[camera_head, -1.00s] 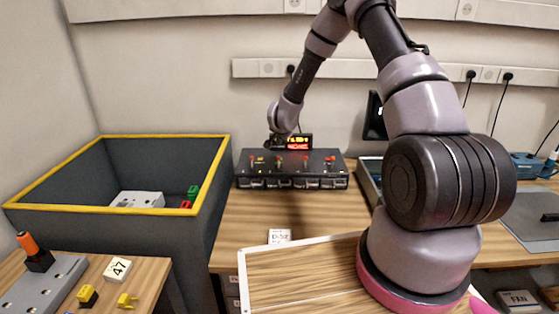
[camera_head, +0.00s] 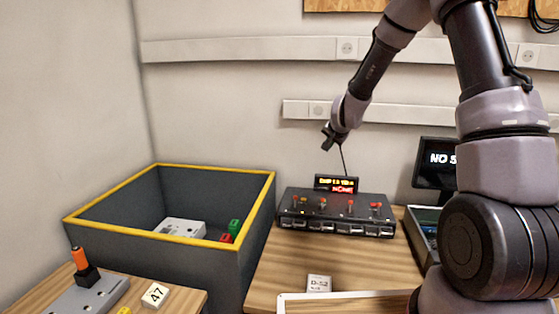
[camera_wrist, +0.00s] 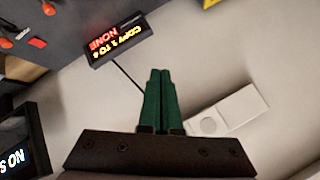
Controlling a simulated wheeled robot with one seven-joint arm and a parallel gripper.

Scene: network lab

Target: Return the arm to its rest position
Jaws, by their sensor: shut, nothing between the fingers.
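My arm reaches up and over from the right in the head view. My gripper (camera_head: 331,133) hangs in the air in front of the wall, above a black switch box. In the wrist view my gripper (camera_wrist: 160,75) shows two green fingers pressed together with nothing between them. The black switch box (camera_head: 336,212) stands on the wooden bench (camera_head: 290,265), with red knobs on top. A small lit display (camera_head: 337,185) stands at its back edge, and the wrist view shows it too (camera_wrist: 118,40). My gripper is apart from both.
A dark bin with a yellow rim (camera_head: 215,169) stands at left, holding a light grey block (camera_head: 183,228) and red and green pieces. A monitor (camera_head: 436,163) stands behind my arm at right. A socket rail (camera_head: 300,110) runs along the wall. A "47" tag (camera_head: 155,294) lies at lower left.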

